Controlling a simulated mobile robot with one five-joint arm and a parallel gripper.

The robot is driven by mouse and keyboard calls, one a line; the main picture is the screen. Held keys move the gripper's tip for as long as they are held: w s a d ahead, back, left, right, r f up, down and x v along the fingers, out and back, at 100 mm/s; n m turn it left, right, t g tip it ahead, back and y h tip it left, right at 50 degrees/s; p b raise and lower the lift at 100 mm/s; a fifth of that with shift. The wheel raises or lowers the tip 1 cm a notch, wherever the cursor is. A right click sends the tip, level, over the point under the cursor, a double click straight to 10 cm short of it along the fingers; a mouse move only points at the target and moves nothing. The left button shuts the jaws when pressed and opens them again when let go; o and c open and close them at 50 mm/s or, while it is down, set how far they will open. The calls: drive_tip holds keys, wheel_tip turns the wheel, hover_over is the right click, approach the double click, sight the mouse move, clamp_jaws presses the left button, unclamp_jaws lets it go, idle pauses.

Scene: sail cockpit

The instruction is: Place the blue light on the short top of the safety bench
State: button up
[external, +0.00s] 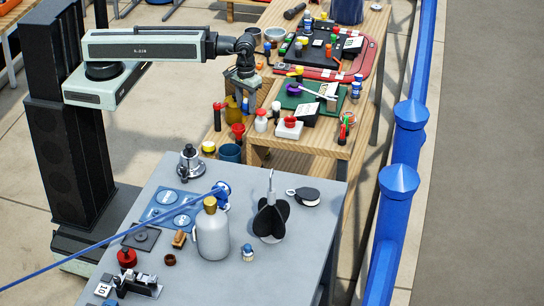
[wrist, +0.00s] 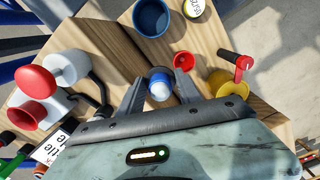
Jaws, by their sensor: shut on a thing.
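My gripper (wrist: 160,88) is shut on a small blue light with a white top (wrist: 160,84), held between its two dark fingers in the wrist view. In the external view my gripper (external: 243,84) is over the left side of the wooden safety bench (external: 345,150), which also shows in the wrist view (wrist: 108,42). The light cannot be made out clearly there, among the bottles and cups behind and below the gripper. I cannot tell for sure which wooden part is the short top.
A green mat (external: 312,97) with tools lies on the bench. A grey table (external: 310,235) stands in front.

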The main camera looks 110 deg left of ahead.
drive_tip(key=s+a+f+m+b, duration=0.1)
drive_tip(key=a+f+m+b, duration=0.25)
drive_tip(key=a, duration=0.35)
drive_tip(key=s+a+f+m+b, duration=0.1)
drive_tip(key=a+f+m+b, duration=0.25)
drive_tip(key=a, duration=0.35)
drive_tip(key=shift+n, duration=0.4)
wheel_tip(320, 180, down, 11)
drive_tip(key=b, duration=0.9)
drive_tip(key=shift+w+r, duration=0.1)
drive_tip(key=shift+w, duration=0.05)
drive_tip(key=shift+r, duration=0.2)
drive_tip(key=shift+f, duration=0.1)
drive_tip(key=o, duration=1.4)
drive_tip(key=shift+c, duration=0.2)
wheel_tip(320, 180, up, 12)
drive_tip(key=p, duration=1.2)
